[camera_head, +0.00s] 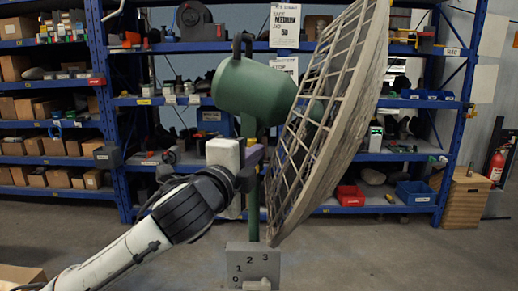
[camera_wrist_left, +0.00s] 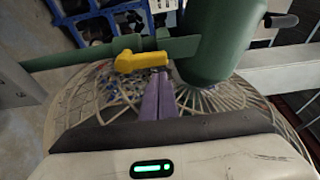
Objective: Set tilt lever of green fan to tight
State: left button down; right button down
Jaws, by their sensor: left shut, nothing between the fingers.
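The green fan's motor housing (camera_head: 252,90) stands in the middle of the head view, with its large grey grille (camera_head: 325,115) to the right. The housing (camera_wrist_left: 212,40) also shows in the wrist view. My left gripper (camera_head: 258,158) is beside the stand, below the housing. Its purple fingers (camera_wrist_left: 160,80) are shut and empty, their tips just short of the yellow lever; I cannot tell whether they touch. My right gripper is out of view.
A grey box numbered 0 to 3 (camera_head: 252,265) is at the foot of the stand. A black handle (camera_head: 243,42) sits on top of the housing. Blue shelving (camera_head: 462,90) with boxes and bins stands behind. Floor is open at the right front.

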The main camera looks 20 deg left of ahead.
pick_arm(q)
jog(key=w, duration=0.2)
jog(key=shift+w+d, duration=0.1)
jog(key=shift+w, duration=0.2)
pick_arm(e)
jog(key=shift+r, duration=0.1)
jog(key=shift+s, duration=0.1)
